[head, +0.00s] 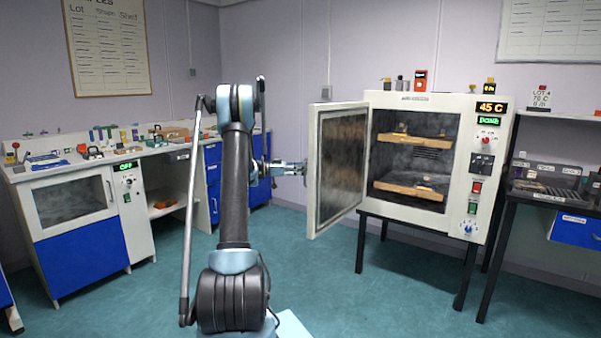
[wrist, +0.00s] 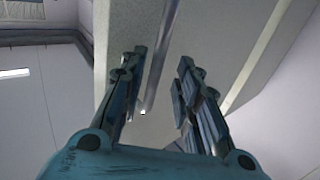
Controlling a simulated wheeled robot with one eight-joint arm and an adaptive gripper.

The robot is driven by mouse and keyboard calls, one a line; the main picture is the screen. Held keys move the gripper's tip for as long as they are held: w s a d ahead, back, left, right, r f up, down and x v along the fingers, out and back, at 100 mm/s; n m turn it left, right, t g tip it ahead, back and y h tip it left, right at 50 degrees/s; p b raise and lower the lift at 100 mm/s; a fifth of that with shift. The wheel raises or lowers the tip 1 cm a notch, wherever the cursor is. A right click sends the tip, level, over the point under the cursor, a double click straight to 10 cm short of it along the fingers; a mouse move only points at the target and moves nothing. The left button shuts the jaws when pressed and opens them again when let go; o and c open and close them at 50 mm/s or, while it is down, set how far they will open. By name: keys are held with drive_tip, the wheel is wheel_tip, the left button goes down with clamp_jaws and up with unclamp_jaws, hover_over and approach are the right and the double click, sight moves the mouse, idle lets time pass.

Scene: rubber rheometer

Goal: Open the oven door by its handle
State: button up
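The oven (head: 489,145) is a white cabinet on dark legs. Its door (head: 318,215) stands wide open, swung out to the left, with the dark window facing the chamber. Two wooden trays (head: 410,191) sit on shelves inside, with small orange pieces on them. My gripper (head: 303,168) is at the outer side of the door, near its free edge. In the wrist view my gripper (wrist: 158,62) has its fingers apart, and a grey bar, seemingly the door handle (wrist: 158,75), runs between them. I see a gap on each side of the bar. The handle is not clear in the head view.
A bench (head: 70,170) with a glass-fronted cabinet and many small items stands at the left. A dark table (head: 560,205) with racks stands right of the oven. Small items sit on the oven top. Green floor in front of the oven is clear.

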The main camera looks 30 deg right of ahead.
drive_tip(key=v, duration=1.2)
drive_tip(key=shift+f, duration=0.1)
drive_tip(key=shift+a, duration=0.1)
drive_tip(key=s+a+r+n+t+y, duration=0.2)
drive_tip(key=s+a+n+t+y, duration=0.15)
drive_tip(key=s+a+n, duration=0.5)
drive_tip(key=s+a+r+n+t+y, duration=0.25)
drive_tip(key=s+a+n+t, duration=0.2)
drive_tip(key=s+a, duration=0.6)
drive_tip(key=s+a+f+n+t+y, duration=0.1)
drive_tip(key=s+a+f+n+y, duration=0.3)
drive_tip(key=s+a+f, duration=0.4)
drive_tip(key=s+a+f+n+t+y, duration=0.2)
drive_tip(key=s+a+f+n+y, duration=0.3)
drive_tip(key=s+a, duration=1.1)
wheel_tip(320, 180, down, 4)
drive_tip(key=shift+r+n+y, duration=0.1)
drive_tip(key=shift+n+y, duration=0.2)
drive_tip(key=shift+n, duration=0.8)
